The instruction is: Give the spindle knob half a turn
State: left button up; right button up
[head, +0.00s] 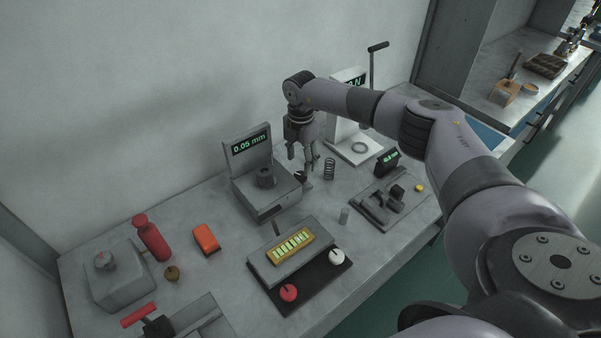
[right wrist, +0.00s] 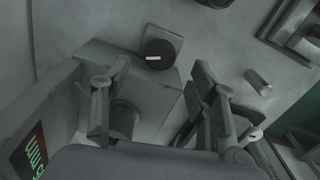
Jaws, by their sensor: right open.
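The spindle knob (head: 300,176) is dark and round, on the right side of a grey gauge (head: 266,205) whose green display reads 0.05 mm. In the right wrist view the knob (right wrist: 161,49) is a black disc with a short white mark, lying roughly crosswise in the picture. My right gripper (head: 303,160) points down above the gauge's right end. Its open fingers (right wrist: 158,75) are spread, with the knob just beyond the tips and nothing held. The fingers partly hide the knob in the head view. My left gripper is not in view.
A spring (head: 329,168) and a white press (head: 352,143) stand right of the gripper. A grey fixture (head: 372,208) with a small display lies farther right. A tray with a gold block (head: 290,256) is in front. A red bottle (head: 151,238) and orange box (head: 206,239) are left.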

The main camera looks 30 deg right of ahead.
aim_at(301, 174)
notch_tip(301, 174, down, 6)
jog(key=shift+r, duration=0.1)
jog(key=shift+f, duration=0.55)
jog(key=c, duration=1.2)
jog(key=shift+o, duration=0.2)
jog(key=n, duration=0.2)
jog(key=shift+f+n+b, duration=0.1)
jog(key=shift+n+b, duration=0.2)
jog(key=shift+b, duration=0.05)
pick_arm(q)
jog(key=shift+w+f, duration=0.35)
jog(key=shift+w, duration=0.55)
pick_arm(e)
jog(key=shift+n, duration=1)
